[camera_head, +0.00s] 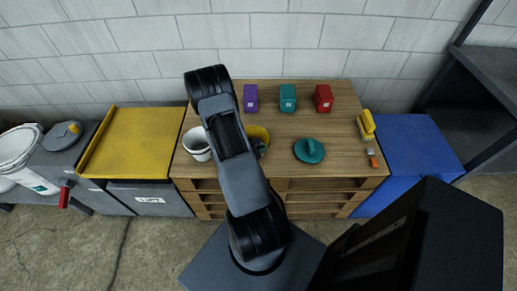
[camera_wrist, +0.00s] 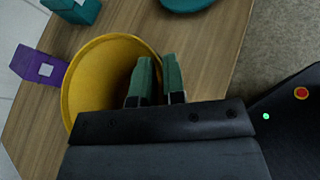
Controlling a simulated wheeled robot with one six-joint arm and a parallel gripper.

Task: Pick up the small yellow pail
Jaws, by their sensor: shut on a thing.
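The small yellow pail (camera_head: 258,132) is on the wooden workbench in the head view, partly hidden behind my arm. In the wrist view the yellow pail (camera_wrist: 84,82) shows its round open mouth, with one green finger inside the mouth and the other outside. My gripper (camera_wrist: 159,78) is shut on the pail's wall at the rim. I cannot tell whether the pail's bottom touches the bench. In the head view my gripper is mostly hidden by my arm.
A white pail (camera_head: 197,147) stands left of my arm on the bench (camera_head: 340,150). Purple (camera_head: 251,98), teal (camera_head: 288,97) and red (camera_head: 323,98) blocks stand at the back. A teal round thing with a handle (camera_head: 309,150) lies right. A yellow tool (camera_head: 366,125) is at the right edge.

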